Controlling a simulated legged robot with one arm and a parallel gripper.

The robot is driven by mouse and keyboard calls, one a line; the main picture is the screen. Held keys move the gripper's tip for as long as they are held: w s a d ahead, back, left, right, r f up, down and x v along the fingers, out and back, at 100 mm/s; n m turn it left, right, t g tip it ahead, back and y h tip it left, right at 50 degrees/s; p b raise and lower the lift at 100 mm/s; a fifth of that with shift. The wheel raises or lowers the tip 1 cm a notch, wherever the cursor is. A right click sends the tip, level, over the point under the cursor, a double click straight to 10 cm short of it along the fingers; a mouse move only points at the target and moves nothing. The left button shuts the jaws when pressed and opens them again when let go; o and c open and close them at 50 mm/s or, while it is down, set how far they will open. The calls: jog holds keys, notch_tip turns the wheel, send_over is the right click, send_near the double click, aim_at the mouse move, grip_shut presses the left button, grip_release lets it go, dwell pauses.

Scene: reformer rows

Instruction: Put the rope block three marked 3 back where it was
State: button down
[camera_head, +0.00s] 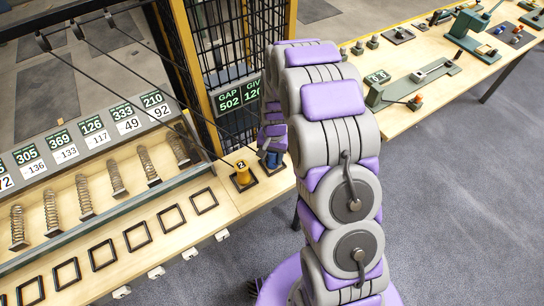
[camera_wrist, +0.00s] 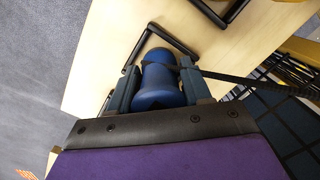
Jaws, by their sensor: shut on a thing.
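A blue spool-shaped block (camera_wrist: 158,88) with a dark rope around its waist sits between the fingers of my gripper (camera_wrist: 160,68) in the wrist view. My gripper is shut on it. No number shows on it from this side. In the head view, my gripper (camera_head: 273,143) and the blue block (camera_head: 269,158) are small at the bench end, partly hidden by my arm. A black square frame (camera_wrist: 172,36) lies on the wood just beyond the block in the wrist view. I cannot tell whether the block touches the bench.
A yellow block marked 2 (camera_head: 243,173) stands just left, on a rope. Ropes run from pulleys at upper left. Several empty black frames (camera_head: 137,236) line the bench front, with springs (camera_head: 83,195) behind. A mesh panel (camera_head: 220,45) stands behind. Another bench (camera_head: 430,60) is at right.

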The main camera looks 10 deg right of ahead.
jog(key=shift+a+r, duration=0.1)
jog(key=shift+a, duration=0.05)
jog(key=shift+c, duration=2.4)
grip_release()
